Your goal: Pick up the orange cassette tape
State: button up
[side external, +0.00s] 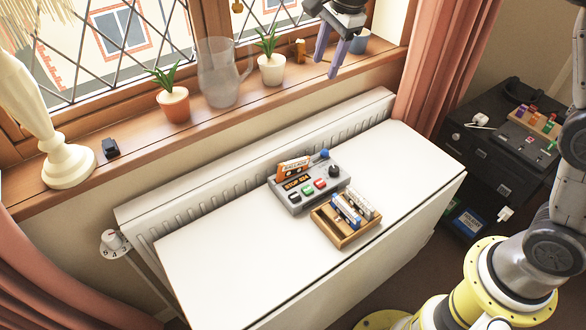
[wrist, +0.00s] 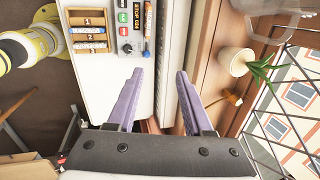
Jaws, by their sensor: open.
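The orange cassette tape (side external: 293,166) stands upright at the back of a grey control box (side external: 294,204) on the white table. In the wrist view the cassette (wrist: 148,20) is a thin orange strip beside the box (wrist: 127,46). My gripper (side external: 325,68) is open and empty, with two purple fingers pointing down. It is high up in front of the window sill, well apart from the cassette. In the wrist view the fingertips (wrist: 160,73) frame white table edge and radiator, with the cassette beyond them.
A wooden tray (side external: 331,232) with white and blue cassettes sits against the box's front right. The box has a blue-knobbed lever (side external: 324,154). A glass jug (side external: 219,75) and potted plants (side external: 272,68) stand on the sill near my gripper. The table's left half is clear.

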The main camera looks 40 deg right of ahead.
jog(key=g, duration=0.2)
send_over(293, 160)
jog(key=d, duration=0.2)
notch_tip(293, 160, down, 12)
jog(key=r, duration=0.1)
jog(key=shift+g, duration=0.5)
jog(key=f, duration=0.4)
jog(key=a+f, duration=0.1)
jog(key=f, duration=0.9)
jog(key=shift+a+f, duration=0.25)
jog(key=shift+a, duration=0.15)
jog(key=shift+s+a+f, duration=0.1)
jog(key=shift+f, duration=2.9)
jog(key=shift+f, duration=0.25)
grip_shut()
